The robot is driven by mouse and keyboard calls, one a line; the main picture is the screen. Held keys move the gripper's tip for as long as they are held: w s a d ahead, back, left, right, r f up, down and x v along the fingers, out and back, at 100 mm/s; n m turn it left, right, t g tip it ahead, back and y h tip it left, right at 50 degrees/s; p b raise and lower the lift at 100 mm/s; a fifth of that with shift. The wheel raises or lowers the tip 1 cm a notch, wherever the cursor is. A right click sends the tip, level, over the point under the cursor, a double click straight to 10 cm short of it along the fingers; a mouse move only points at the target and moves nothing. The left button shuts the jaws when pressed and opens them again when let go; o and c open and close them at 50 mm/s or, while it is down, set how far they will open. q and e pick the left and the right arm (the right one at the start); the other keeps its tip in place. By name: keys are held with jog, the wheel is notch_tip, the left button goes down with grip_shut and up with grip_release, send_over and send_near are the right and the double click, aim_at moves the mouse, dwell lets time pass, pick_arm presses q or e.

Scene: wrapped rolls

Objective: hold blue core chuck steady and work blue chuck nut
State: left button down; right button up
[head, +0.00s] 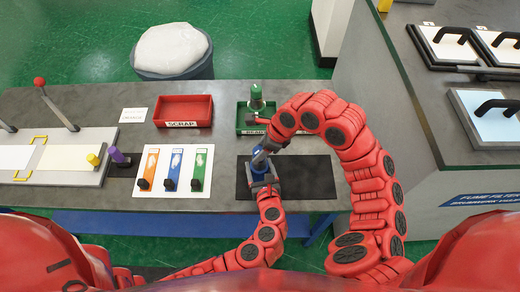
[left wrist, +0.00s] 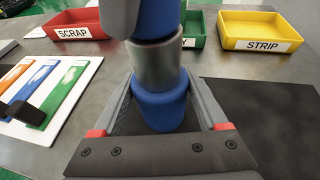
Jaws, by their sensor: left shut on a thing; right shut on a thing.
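The blue core chuck (head: 259,165) stands upright on a black mat (head: 318,178) in the head view. In the left wrist view, its blue lower body (left wrist: 160,108) sits between the jaws of my left gripper (left wrist: 160,100), which is shut on it. Above that is a grey metal cylinder (left wrist: 157,64), with a blue part, apparently the chuck nut (left wrist: 156,16), on top. My right gripper (head: 266,150) is shut on the blue nut from above; one dark finger shows beside it in the left wrist view. The right gripper and arm partly hide the nut in the head view.
A red SCRAP tray (head: 184,108) and a green tray (head: 243,118) with a green chuck (head: 257,92) stand behind. A yellow STRIP tray (left wrist: 258,30) shows in the left wrist view. A board with coloured strips (head: 173,170) lies left; bare mat lies right.

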grip_shut()
jog(key=shift+w+n+g, duration=0.1)
jog(key=shift+n+g, duration=0.5)
jog(key=shift+n, duration=0.9)
jog(key=shift+w+n+g, duration=0.1)
jog(key=shift+n+g, duration=0.5)
jog(key=shift+n, duration=0.9)
jog(key=shift+d, duration=0.1)
jog(key=o, duration=1.1)
grip_release()
jog(key=shift+s, duration=0.1)
jog(key=shift+c, duration=0.2)
